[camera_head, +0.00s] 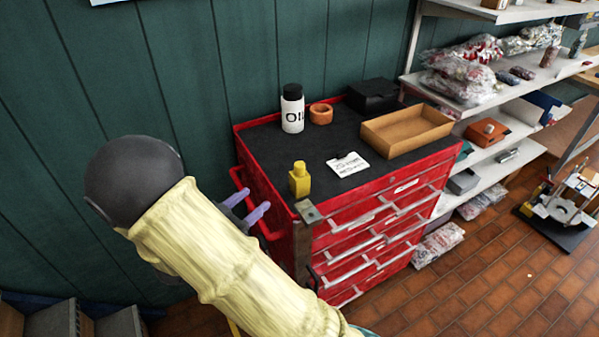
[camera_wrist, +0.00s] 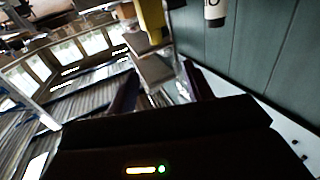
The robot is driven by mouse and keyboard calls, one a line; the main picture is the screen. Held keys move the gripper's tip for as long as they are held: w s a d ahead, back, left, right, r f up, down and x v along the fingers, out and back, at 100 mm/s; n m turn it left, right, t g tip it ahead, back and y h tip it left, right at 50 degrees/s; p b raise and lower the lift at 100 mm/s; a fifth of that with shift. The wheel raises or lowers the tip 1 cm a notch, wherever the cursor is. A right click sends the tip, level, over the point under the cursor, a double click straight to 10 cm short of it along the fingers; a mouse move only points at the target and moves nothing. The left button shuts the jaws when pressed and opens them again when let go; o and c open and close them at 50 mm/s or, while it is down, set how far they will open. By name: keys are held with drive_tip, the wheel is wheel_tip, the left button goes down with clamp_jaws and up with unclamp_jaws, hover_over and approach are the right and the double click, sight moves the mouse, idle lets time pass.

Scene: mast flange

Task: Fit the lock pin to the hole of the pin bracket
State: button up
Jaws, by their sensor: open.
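My gripper (camera_head: 257,198) is at the left front side of the red tool cabinet in the head view, with its two purple fingers apart. In the wrist view the dark fingers of my gripper (camera_wrist: 160,68) also stand apart. A brown upright post with a grey-green metal plate (camera_head: 308,212) on top stands at the cabinet's near corner; it may be the pin bracket. A grey block (camera_wrist: 153,70) shows beyond the fingertips in the wrist view, probably the same part. I cannot make out the hole or the lock pin in either view.
Loaded shelves (camera_head: 505,83) stand right. A green wall is behind.

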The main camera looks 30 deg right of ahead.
sight(296, 168)
drive_tip(key=p+x, duration=0.3)
drive_tip(key=x, duration=0.9)
drive_tip(key=shift+w+d, duration=0.1)
drive_tip(key=shift+d, duration=0.05)
drive_tip(key=x, duration=0.1)
drive_tip(key=p+x, duration=0.1)
drive_tip(key=x, duration=0.1)
drive_tip(key=p+x, duration=0.1)
drive_tip(key=shift+s+d+r, duration=0.15)
drive_tip(key=shift+s+d, duration=0.1)
drive_tip(key=shift+d, duration=0.3)
drive_tip(key=shift+w+d, duration=0.1)
drive_tip(key=shift+d, duration=0.05)
drive_tip(key=c, duration=1.1)
